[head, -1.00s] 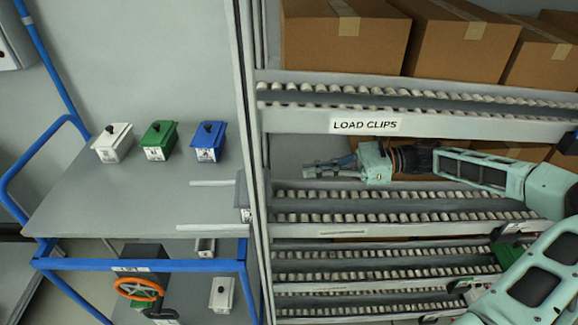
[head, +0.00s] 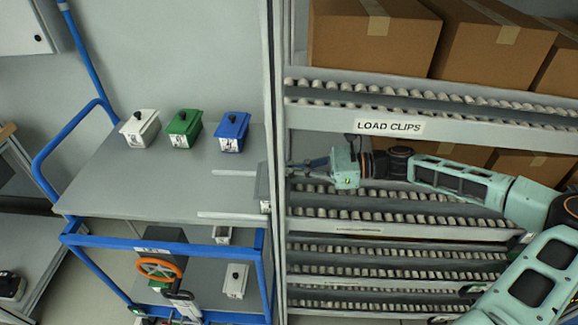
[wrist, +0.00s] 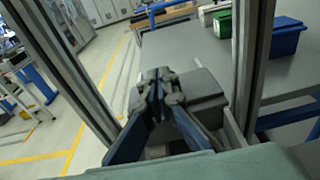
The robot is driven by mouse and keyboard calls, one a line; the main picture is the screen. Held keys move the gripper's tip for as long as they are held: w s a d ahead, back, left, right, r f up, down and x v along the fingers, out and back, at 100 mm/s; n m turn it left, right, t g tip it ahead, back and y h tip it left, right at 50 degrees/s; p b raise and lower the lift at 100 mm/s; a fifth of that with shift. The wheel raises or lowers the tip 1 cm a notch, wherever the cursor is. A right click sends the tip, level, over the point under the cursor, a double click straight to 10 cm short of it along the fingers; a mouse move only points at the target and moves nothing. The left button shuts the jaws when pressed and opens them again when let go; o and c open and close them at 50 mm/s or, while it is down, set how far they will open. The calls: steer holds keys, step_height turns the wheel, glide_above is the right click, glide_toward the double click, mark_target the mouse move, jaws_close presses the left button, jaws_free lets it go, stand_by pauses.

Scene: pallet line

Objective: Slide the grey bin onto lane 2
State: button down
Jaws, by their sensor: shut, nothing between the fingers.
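The grey bin (head: 263,188) sits at the right edge of the cart top, between two pale rails and partly hidden behind the rack's upright post. In the wrist view the grey bin (wrist: 197,88) shows as a dark grey lidded box just beyond and right of the fingers. My gripper (head: 292,168) is inside the rack at the post, below the LOAD CLIPS beam, pointing left toward the bin. In the wrist view my gripper (wrist: 157,88) has its fingers together and empty; whether they touch the bin I cannot tell. Roller lanes (head: 400,197) run right; no lane number is readable.
White (head: 140,128), green (head: 184,128) and blue (head: 232,132) bins stand at the back of the cart top (head: 130,185). Cardboard boxes (head: 372,40) fill the upper rack. Below the cart top are an orange handwheel (head: 158,268) and a white bin (head: 235,281).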

steer(key=d, duration=0.3)
steer(key=shift+s+d+p, duration=0.1)
steer(key=shift+d+p, duration=0.2)
steer(key=shift+d, duration=0.1)
steer(key=shift+a+r+p, duration=0.1)
steer(key=shift+r+p, duration=0.8)
steer(key=shift+p, duration=0.25)
